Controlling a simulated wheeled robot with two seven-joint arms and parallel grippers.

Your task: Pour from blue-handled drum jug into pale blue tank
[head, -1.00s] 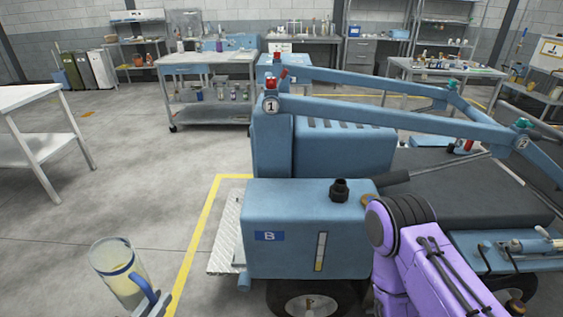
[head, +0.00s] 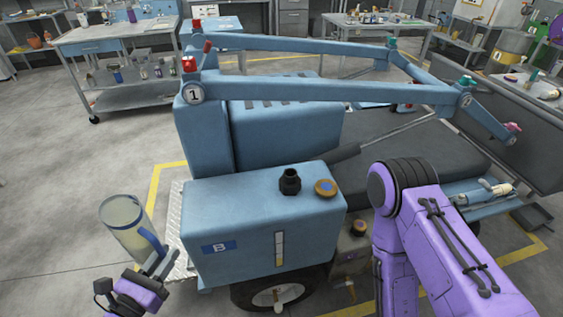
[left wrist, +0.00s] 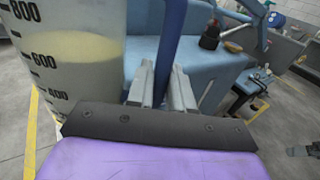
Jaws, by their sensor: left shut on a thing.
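The clear drum jug (head: 126,222) with a blue handle is at the lower left of the head view, tilted a little, with pale yellow liquid inside. My left gripper (head: 156,266) is shut on its blue handle. In the left wrist view, the jug (left wrist: 75,60) shows dark volume marks, and the fingers (left wrist: 163,88) close around the blue handle (left wrist: 170,45). The pale blue tank (head: 255,235), labelled B, stands to the right of the jug, apart from it. Its black filler neck (head: 290,181) stands open on top. My right gripper is not in view; a purple arm shows at right.
A brass-coloured cap with a blue centre (head: 325,188) is on the tank top beside the neck. A sight gauge (head: 279,249) is on its front. Blue rails (head: 320,90) of the cart pass behind the tank. Open floor lies at left.

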